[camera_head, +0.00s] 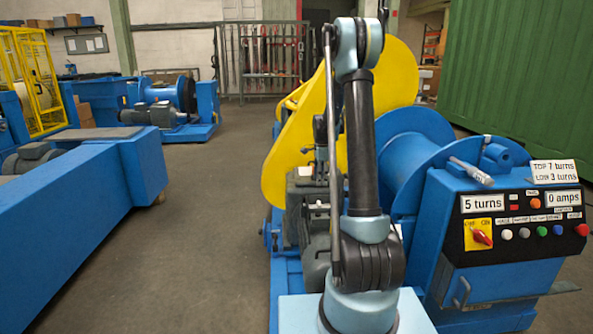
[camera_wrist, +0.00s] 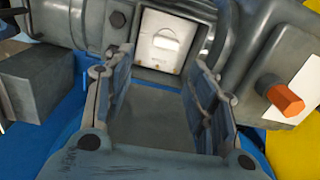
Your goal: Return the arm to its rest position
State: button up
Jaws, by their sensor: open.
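My arm stands in the middle of the head view, its upper link upright and its elbow at the top of the picture. My gripper (camera_wrist: 160,88) shows in the wrist view with its two fingers wide apart and nothing between them. Beyond the fingers is grey machine housing with a pale square plate (camera_wrist: 174,40). In the head view I cannot make out the gripper clearly; my arm and the grey machinery overlap there.
The blue machine carries a yellow guard (camera_head: 290,155), a grey motor (camera_head: 305,205), a blue drum (camera_head: 408,160) and a control panel (camera_head: 525,219) reading "5 turns" and "0 amps". A grey-handled tool (camera_head: 472,171) lies on top. Open floor (camera_head: 215,240) lies left, before another blue machine (camera_head: 80,205).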

jog(key=s+r+n+t, duration=0.1)
jog(key=s+r+n, duration=0.4)
jog(key=s, duration=0.7)
jog(key=s+r+n, duration=0.3)
jog(key=s+r, duration=0.4)
jog(key=s, duration=0.5)
jog(key=s+f+n, duration=0.4)
jog(key=s+n, duration=0.1)
jog(key=s, duration=0.7)
jog(key=s+f+n+t, duration=0.1)
jog(key=s+f+n, duration=0.3)
jog(key=s, duration=0.8)
jog(key=shift+n, duration=0.4)
jog(key=shift+d, duration=0.1)
jog(key=shift+w+f, duration=0.15)
jog(key=shift+w, duration=0.35)
